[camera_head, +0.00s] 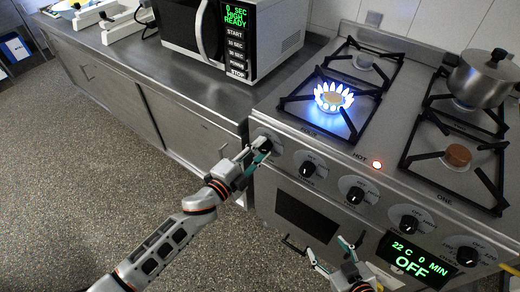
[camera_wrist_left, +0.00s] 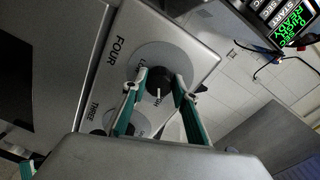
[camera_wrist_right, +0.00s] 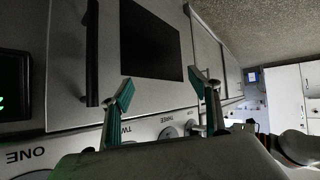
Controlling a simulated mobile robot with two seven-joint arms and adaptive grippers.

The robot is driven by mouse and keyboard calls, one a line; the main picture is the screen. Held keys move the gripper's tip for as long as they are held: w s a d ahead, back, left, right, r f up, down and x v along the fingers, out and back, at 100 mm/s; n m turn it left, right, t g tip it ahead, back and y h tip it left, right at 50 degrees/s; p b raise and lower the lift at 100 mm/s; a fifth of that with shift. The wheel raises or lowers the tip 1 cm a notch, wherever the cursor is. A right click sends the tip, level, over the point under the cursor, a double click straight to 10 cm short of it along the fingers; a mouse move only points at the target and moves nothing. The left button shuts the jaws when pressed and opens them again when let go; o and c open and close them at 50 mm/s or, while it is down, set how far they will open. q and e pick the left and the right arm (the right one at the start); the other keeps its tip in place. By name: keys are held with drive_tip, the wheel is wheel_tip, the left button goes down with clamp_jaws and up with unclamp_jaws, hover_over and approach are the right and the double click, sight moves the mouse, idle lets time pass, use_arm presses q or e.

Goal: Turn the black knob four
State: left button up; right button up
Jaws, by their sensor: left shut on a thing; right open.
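The black knob four (camera_head: 266,141) is at the left end of the stove's front panel. The left wrist view shows it (camera_wrist_left: 158,82) beside the printed word FOUR, its white pointer line visible. My left gripper (camera_head: 258,152) is at this knob, its fingers on both sides of it (camera_wrist_left: 161,80) and shut on it. A burner with a lit flame (camera_head: 334,97) is at the stove's left front. My right gripper (camera_head: 334,256) is open and empty below and in front of the panel; the right wrist view shows its spread fingers (camera_wrist_right: 163,90).
More black knobs line the panel, including one beside knob four (camera_head: 307,169). A pot (camera_head: 480,79) stands at the back right of the stove. A microwave (camera_head: 246,36) stands on the counter. A red light (camera_head: 377,164) glows. An oven handle (camera_wrist_right: 92,52) is near my right gripper.

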idle(0.3)
use_arm(q)
drive_tip(key=o, duration=1.1)
drive_tip(key=v, duration=1.2)
drive_tip(key=shift+f, duration=0.1)
drive_tip(key=s+a+f+n+g+y, duration=0.3)
drive_tip(key=s+a+f+n+y, duration=0.5)
drive_tip(key=s+a+f+n, duration=0.5)
wheel_tip(320, 180, down, 4)
drive_tip(key=s+n, duration=0.2)
drive_tip(key=n, duration=0.2)
drive_tip(key=shift+s, duration=0.3)
